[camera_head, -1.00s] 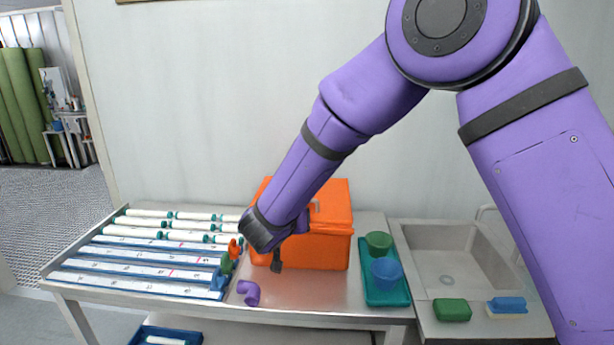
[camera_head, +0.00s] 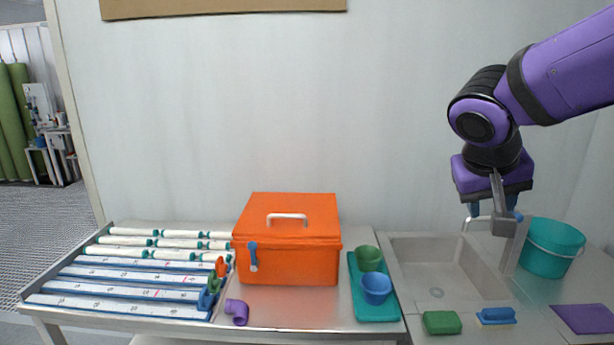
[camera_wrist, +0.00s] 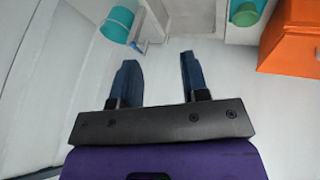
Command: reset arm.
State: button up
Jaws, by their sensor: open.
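My purple arm reaches in from the upper right in the head view. My gripper (camera_head: 495,208) hangs above the right rear of the sink, in front of the wall. In the wrist view my gripper (camera_wrist: 160,75) shows two dark blue fingers well apart with nothing between them. It touches no object that I can see. In the head view the fingers are partly hidden behind a grey part of my wrist.
A teal tray (camera_head: 379,311) bears a green cup (camera_head: 369,258) and a blue cup (camera_head: 376,288). The sink (camera_head: 440,275) and a teal bucket (camera_head: 551,248) are at right.

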jog(key=s+d+n+t+y, duration=0.1)
jog(key=s+y, duration=0.4)
jog(key=s, duration=0.9)
jog(key=shift+d+r+n, duration=0.4)
jog(key=shift+d+n, duration=0.1)
jog(key=shift+n, duration=0.1)
jog(key=shift+s, duration=0.1)
